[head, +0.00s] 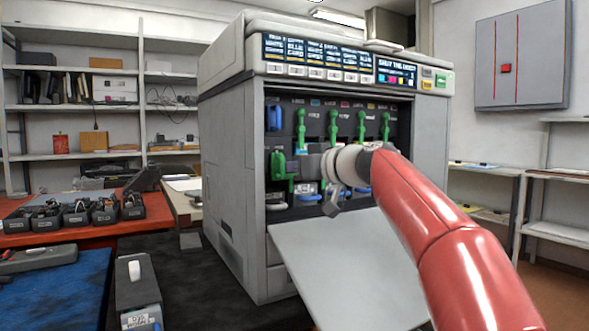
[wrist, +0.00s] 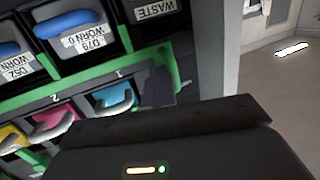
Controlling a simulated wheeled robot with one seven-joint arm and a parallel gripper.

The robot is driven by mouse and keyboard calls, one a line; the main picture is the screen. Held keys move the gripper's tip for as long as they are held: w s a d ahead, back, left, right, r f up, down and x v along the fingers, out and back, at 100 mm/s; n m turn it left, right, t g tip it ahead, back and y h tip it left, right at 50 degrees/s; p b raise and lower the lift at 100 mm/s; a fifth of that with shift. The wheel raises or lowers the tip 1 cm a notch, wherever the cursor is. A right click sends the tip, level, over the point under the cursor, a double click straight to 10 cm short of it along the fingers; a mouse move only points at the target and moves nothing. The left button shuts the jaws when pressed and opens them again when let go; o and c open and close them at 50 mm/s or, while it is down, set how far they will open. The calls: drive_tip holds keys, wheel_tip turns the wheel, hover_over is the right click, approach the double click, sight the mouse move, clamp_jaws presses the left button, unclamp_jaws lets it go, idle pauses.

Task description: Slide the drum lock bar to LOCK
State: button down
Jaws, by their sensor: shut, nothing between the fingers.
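The green drum lock bar (wrist: 62,93) runs slantwise across the wrist view, between the worn-labelled units and the coloured handles. A broad green end piece shows at its right end, and a green piece (head: 278,164) shows at the left of the printer's open bay in the head view. My gripper (wrist: 158,88) is shut and empty, its dark tips in front of the bar's end piece. In the head view my gripper (head: 303,162) reaches into the bay just right of the green piece. I cannot tell whether it touches. Any LOCK marking is not readable.
The printer (head: 230,150) has several green levers (head: 333,128) above my gripper. Its lowered front door (head: 345,265) lies below my arm. Blue (wrist: 115,97), pink (wrist: 52,122) and yellow (wrist: 12,138) handles sit close by. A red bench (head: 50,238) stands left.

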drive_tip(key=shift+s+a, duration=0.15)
drive_tip(key=shift+a, duration=0.05)
drive_tip(key=shift+s+a, duration=0.25)
drive_tip(key=shift+a, duration=0.2)
drive_tip(key=b+v, duration=0.5)
drive_tip(key=v, duration=0.2)
drive_tip(key=shift+s+f, duration=0.25)
drive_tip(key=shift+f, duration=0.1)
drive_tip(key=s+d+f+m+g+h+p, duration=0.1)
drive_tip(key=s+d+f+m+h+p, duration=0.2)
drive_tip(key=s+d+f, duration=0.3)
drive_tip(key=s+d+f+m+g+h+p, duration=0.2)
drive_tip(key=s+d+f+h, duration=0.3)
drive_tip(key=s+f, duration=1)
drive_tip(key=s+d+f+m+g+h+p, duration=0.2)
drive_tip(key=s+d+f+m+h+p, duration=0.2)
drive_tip(key=s+f, duration=0.6)
drive_tip(key=d+f+h, duration=0.1)
drive_tip(key=d, duration=0.1)
drive_tip(key=shift+s+d+f+m, duration=0.35)
drive_tip(key=shift+s+m, duration=0.05)
